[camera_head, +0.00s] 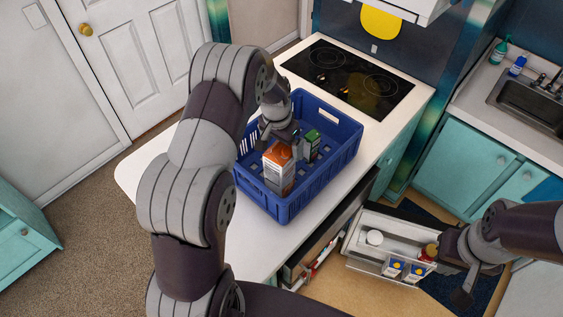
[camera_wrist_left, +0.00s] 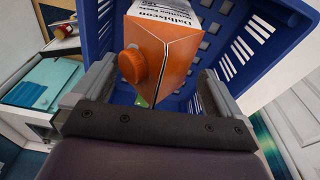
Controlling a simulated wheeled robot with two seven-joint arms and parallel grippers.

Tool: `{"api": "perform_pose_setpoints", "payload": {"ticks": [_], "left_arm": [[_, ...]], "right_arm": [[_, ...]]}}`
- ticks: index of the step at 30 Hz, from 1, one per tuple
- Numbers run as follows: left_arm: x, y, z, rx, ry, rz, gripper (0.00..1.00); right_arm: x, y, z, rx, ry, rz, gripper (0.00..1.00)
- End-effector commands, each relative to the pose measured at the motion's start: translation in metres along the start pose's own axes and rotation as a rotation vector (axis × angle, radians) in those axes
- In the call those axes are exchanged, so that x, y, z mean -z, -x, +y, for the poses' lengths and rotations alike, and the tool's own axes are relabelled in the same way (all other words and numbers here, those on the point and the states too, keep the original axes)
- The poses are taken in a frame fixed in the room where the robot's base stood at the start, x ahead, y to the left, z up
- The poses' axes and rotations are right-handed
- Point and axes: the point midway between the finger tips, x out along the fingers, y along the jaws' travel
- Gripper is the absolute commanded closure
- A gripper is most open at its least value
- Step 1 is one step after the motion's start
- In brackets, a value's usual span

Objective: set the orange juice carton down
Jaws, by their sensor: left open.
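The orange juice carton (camera_head: 278,167), with an orange top and white lower part, stands upright inside the blue crate (camera_head: 289,207) on the white counter. It also shows in the left wrist view (camera_wrist_left: 163,50), orange cap facing left. My left gripper (camera_head: 280,138) is at the carton's top, inside the crate's outline. In the left wrist view my left gripper (camera_wrist_left: 155,95) is open, its fingers apart on either side of the carton's top.
A green carton (camera_head: 311,146) stands in the crate behind the juice carton. A black cooktop (camera_head: 348,79) lies beyond the crate. The open drawer (camera_head: 361,252) holds a white jar (camera_head: 374,237) and several packages. White counter (camera_head: 150,175) is bare left of the crate.

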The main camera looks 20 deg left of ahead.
Motion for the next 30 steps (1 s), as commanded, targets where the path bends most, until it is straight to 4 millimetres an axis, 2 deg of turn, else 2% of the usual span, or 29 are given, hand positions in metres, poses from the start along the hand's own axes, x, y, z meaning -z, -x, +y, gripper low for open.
{"api": "perform_pose_setpoints", "payload": {"ticks": [7, 8, 15, 16, 17, 26, 30], "left_arm": [[0.000, -0.005, 0.000, 0.001, 0.000, 0.002, 0.00], [0.000, -0.005, 0.000, 0.001, 0.000, 0.002, 0.06], [-0.001, -0.006, 0.000, 0.000, 0.000, 0.000, 0.85], [-0.001, -0.006, 0.000, 0.000, 0.000, 0.000, 0.94], [-0.001, -0.006, 0.000, 0.000, 0.000, -0.001, 1.00], [-0.001, -0.005, 0.001, -0.001, 0.001, -0.001, 1.00], [0.003, 0.013, 0.000, 0.001, 0.001, 0.003, 1.00]], "right_arm": [[-0.001, 0.001, 0.000, 0.000, 0.000, -0.001, 1.00], [-0.001, 0.001, 0.000, 0.000, 0.000, -0.001, 1.00], [-0.001, 0.001, 0.000, 0.000, 0.000, -0.001, 1.00], [-0.001, 0.001, 0.000, 0.000, 0.000, -0.001, 1.00], [-0.001, 0.001, 0.000, 0.000, 0.000, -0.001, 1.00], [-0.001, -0.001, 0.000, 0.000, 0.000, -0.001, 1.00], [-0.002, -0.013, 0.000, 0.000, 0.000, -0.001, 1.00]]}}
